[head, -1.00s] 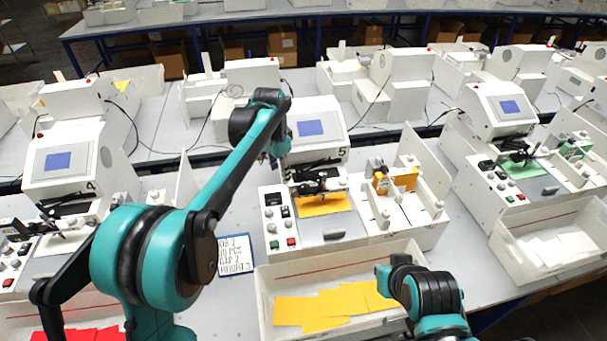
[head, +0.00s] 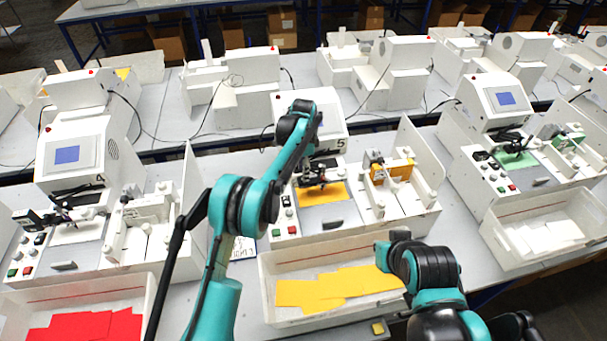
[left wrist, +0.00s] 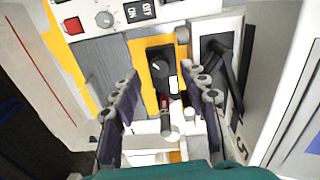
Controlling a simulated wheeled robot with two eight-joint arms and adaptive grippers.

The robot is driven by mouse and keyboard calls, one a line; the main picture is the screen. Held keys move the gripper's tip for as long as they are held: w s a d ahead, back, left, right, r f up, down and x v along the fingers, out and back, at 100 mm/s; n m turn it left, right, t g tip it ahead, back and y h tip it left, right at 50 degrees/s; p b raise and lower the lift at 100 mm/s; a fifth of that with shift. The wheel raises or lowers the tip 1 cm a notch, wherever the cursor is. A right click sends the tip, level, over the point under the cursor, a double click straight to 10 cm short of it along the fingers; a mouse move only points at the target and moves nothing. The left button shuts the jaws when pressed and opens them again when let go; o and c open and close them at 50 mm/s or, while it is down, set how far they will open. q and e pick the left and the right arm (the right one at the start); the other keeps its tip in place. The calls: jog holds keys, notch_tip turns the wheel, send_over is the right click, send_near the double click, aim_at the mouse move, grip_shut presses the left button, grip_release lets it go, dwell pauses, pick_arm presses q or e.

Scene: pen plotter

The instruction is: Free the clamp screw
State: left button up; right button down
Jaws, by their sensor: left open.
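The plotter marked 5 (head: 333,192) stands in the middle of the head view, with a yellow sheet on its bed. My left gripper (left wrist: 158,78) is open, one finger either side of the carriage, with no clear contact.
A white tray of yellow sheets (head: 272,258) stands in front of the plotter. Similar machines stand left and right, with red sheets (head: 90,326) at lower left. A red button (left wrist: 72,25) and switches lie near my left gripper. White side walls bound the plotter.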

pick_arm(q)
jog(key=shift+f, duration=1.45)
grip_shut()
